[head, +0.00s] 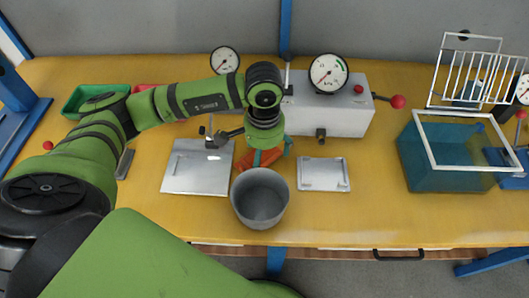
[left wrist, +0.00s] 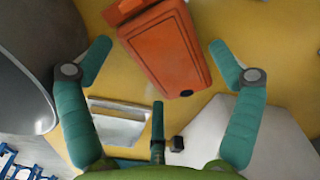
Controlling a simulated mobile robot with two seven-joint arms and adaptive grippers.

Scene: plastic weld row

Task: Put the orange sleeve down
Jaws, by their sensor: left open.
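The orange sleeve (head: 243,161) lies on the yellow table, just behind the grey bucket, and is partly hidden by my left gripper and the bucket. In the left wrist view the open left gripper (left wrist: 160,62) has a finger on each side of the sleeve, with gaps showing and no contact visible. My right gripper is not in view.
The grey bucket (head: 261,198) stands close in front of the gripper. Metal plates (head: 190,180) and (head: 324,174) lie to either side. A grey gauge box (head: 345,118) stands behind, and a blue tank (head: 425,185) is at right. The front right table is clear.

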